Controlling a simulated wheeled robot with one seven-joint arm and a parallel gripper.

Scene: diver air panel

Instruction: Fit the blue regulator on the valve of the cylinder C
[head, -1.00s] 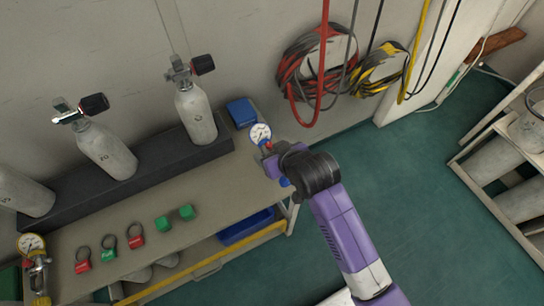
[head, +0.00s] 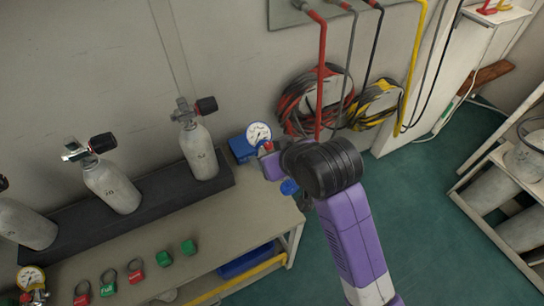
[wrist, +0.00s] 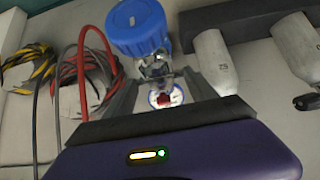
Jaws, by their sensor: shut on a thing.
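The blue regulator shows in the head view as a white-faced gauge (head: 258,133) and a blue knob (head: 289,187), and in the wrist view as a large blue knob (wrist: 138,28) over a metal body. My gripper (wrist: 158,85) is shut on the regulator's body and holds it in the air near the bench's right end. It is right of the nearest cylinder (head: 199,152), which stands upright with a black-knobbed valve (head: 190,110). Two more cylinders stand left: a middle one (head: 112,187) and a cut-off one (head: 25,225). Their letters are too small to read surely.
The cylinders stand along a dark rack (head: 150,210) on the bench (head: 235,212). Red and green tagged items (head: 135,270) and a yellow regulator (head: 31,280) are at the front left. Hose coils (head: 310,100) hang on the wall.

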